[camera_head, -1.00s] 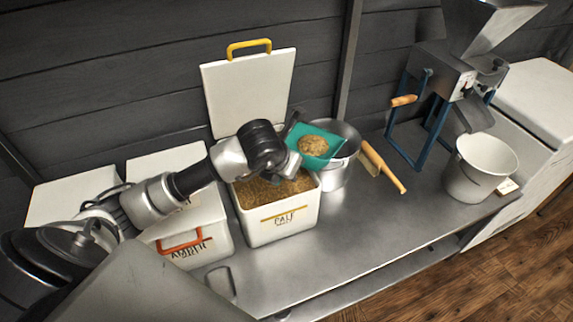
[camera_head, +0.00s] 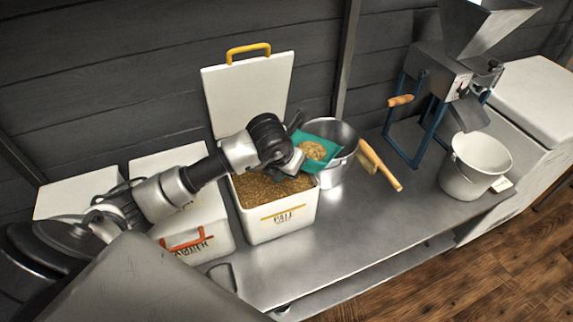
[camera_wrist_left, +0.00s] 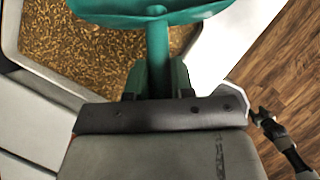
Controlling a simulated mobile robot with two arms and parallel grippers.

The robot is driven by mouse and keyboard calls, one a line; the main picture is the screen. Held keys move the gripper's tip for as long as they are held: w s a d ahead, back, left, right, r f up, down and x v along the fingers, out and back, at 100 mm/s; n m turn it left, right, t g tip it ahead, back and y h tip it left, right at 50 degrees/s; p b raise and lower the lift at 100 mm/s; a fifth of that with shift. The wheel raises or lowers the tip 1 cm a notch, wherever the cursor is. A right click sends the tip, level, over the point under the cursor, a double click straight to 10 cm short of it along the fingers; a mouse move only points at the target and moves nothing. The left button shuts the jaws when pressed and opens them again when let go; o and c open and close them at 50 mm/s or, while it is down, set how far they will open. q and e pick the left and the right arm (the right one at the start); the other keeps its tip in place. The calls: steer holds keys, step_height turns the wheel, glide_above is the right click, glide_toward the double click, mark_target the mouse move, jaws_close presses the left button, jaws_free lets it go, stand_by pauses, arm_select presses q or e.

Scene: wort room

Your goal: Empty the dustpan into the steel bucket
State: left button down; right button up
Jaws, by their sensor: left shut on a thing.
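The teal dustpan (camera_head: 327,157) carries a pile of grain (camera_head: 312,150). It is over the near left part of the steel bucket's (camera_head: 334,178) rim and hides part of its mouth. My left gripper (camera_head: 293,160) is shut on the dustpan's handle, above the open grain bin. In the left wrist view the teal handle (camera_wrist_left: 157,55) runs between the fingers (camera_wrist_left: 160,80), and the pan's edge shows at the top. The bucket's inside is mostly hidden. A dark jointed part (camera_wrist_left: 272,125) at the right of the wrist view may be my right arm; its jaws are unclear.
The open PALE bin (camera_head: 280,225) of grain stands left of the bucket, its lid (camera_head: 250,95) upright behind. A brush (camera_head: 380,165) lies to the right. A mill (camera_head: 455,80) and a white bucket (camera_head: 476,168) stand further right. The front steel counter (camera_head: 360,235) is clear.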

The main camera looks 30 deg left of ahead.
arm_select(q)
steer(key=shift+w+r+g+p, duration=0.25)
steer(key=shift+r+g+p, duration=0.2)
steer(key=shift+r+p, duration=0.5)
steer(key=shift+w+r+g+p, duration=0.35)
steer(key=shift+r+p, duration=0.3)
steer(key=shift+p, duration=0.5)
steer(key=shift+w+r+g+p, duration=0.2)
steer(key=shift+r+g+p, duration=0.3)
steer(key=shift+r+p, duration=0.45)
steer(key=shift+w+r+g+p, duration=0.5)
steer(key=shift+w+p, duration=0.1)
steer(key=shift+p, duration=0.2)
steer(key=shift+w+d+r+g+p, duration=0.1)
steer(key=shift+w+r+g+p, duration=0.6)
steer(key=shift+w+r+g, duration=0.3)
steer(key=shift+w+r+g+b, duration=0.25)
steer(key=shift+w+r+g, duration=0.3)
steer(key=shift+w, duration=0.25)
steer(key=shift+w+r+g+b, duration=0.25)
steer(key=shift+w+r+g, duration=0.3)
steer(key=shift+w, duration=0.3)
steer(key=shift+w+r+g+b, duration=0.25)
steer(key=shift+w+r+g, duration=0.3)
steer(key=shift+w, duration=0.25)
